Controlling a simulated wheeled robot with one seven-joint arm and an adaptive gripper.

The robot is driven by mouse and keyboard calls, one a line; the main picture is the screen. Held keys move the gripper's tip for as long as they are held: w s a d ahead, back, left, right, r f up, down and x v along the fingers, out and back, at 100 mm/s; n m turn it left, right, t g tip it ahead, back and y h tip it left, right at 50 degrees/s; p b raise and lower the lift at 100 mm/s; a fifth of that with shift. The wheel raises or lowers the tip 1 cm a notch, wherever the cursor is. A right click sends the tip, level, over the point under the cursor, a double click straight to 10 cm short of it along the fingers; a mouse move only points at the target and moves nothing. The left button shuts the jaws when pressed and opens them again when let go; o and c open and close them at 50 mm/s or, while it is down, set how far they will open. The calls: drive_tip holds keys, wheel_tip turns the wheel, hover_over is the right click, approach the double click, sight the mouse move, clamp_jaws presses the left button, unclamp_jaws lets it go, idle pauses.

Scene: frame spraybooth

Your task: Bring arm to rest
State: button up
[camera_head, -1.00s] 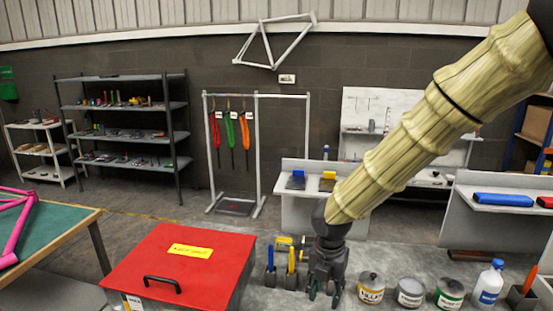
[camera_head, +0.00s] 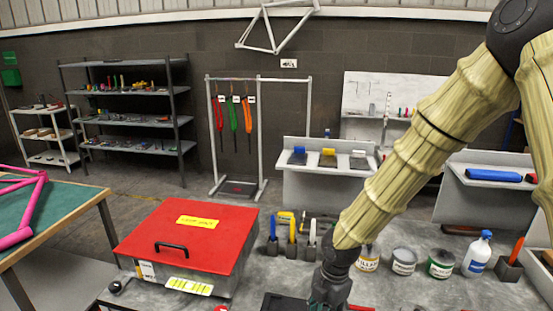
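My arm, in a pale ribbed cover, reaches down from the upper right. My gripper (camera_head: 328,306) is at the bottom edge of the head view, low over the grey bench. Its fingertips are cut off by the frame, so its opening and anything between the fingers are hidden. It is to the right of the red-lidded box (camera_head: 222,222) and in front of the row of cans.
Cans (camera_head: 403,261), a white bottle (camera_head: 478,254) and a dark holder (camera_head: 509,268) stand right of my arm. Upright tools (camera_head: 291,238) stand between box and arm. A shelf unit (camera_head: 330,180) is behind. A pink frame (camera_head: 22,225) lies on the left table.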

drive_tip(key=s+f+m+y+b, duration=0.1)
drive_tip(key=s+f+m, duration=0.3)
drive_tip(key=f, duration=0.3)
drive_tip(key=s+f+m+b, duration=0.1)
drive_tip(key=s+f+m, duration=0.25)
drive_tip(key=f, duration=0.45)
drive_tip(key=s+d+f+m+b, duration=0.1)
drive_tip(key=s+d+f+m, duration=0.2)
drive_tip(key=s+f+m, duration=0.3)
drive_tip(key=s+d+f+m+h+b, duration=0.1)
drive_tip(key=s+d+f+m+b, duration=0.1)
drive_tip(key=s+d+f+m, duration=0.2)
drive_tip(key=s+d+f+m+h+b, duration=0.1)
drive_tip(key=s+d+f+m, duration=0.3)
drive_tip(key=s+f+m, duration=0.4)
wheel_tip(320, 180, down, 2)
drive_tip(key=s+b, duration=0.1)
drive_tip(key=s, duration=0.1)
drive_tip(key=shift+s, duration=0.35)
drive_tip(key=shift+m, duration=0.25)
